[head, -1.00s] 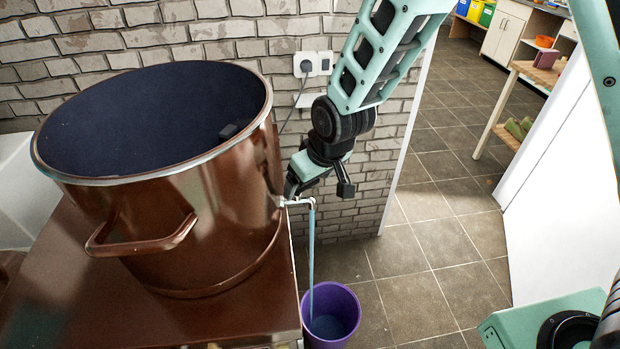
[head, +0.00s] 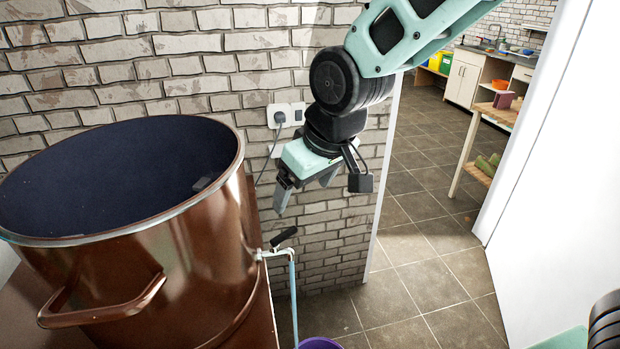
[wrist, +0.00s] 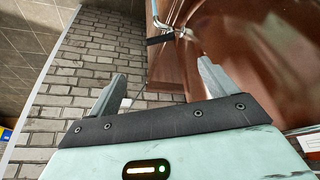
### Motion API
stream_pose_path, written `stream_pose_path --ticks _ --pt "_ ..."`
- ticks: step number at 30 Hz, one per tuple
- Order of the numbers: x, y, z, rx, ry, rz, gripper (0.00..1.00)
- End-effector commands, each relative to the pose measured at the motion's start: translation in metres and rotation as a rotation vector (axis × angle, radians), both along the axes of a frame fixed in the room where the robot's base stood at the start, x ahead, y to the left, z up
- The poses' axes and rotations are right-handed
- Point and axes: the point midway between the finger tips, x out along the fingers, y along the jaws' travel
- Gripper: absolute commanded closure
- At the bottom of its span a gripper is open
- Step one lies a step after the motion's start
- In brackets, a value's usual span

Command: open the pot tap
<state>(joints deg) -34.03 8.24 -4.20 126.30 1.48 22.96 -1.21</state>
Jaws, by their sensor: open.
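The large copper-brown pot (head: 190,255) stands on a brown surface at the left of the head view. Its tap (head: 275,252) sticks out from the pot's right side, with a dark lever (head: 284,237) tilted up to the right. A blue stream runs down from the spout into the purple bucket (head: 320,343). My gripper (head: 305,198) is open and empty, above the tap and apart from it. In the wrist view, the tap (wrist: 181,33) and its dark lever (wrist: 160,39) lie beyond my open fingers (wrist: 160,85).
A brick wall (head: 200,60) with a socket and plug (head: 280,117) stands close behind the pot and my gripper. A white panel (head: 550,180) is at the right. Open tiled floor (head: 425,250) lies between them.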

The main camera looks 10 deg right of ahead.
Motion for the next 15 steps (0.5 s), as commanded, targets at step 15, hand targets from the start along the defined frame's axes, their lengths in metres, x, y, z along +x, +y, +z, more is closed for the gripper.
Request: stream_pose_path --ticks 15 --pt "-0.009 -0.005 0.025 0.000 0.001 0.000 0.15"
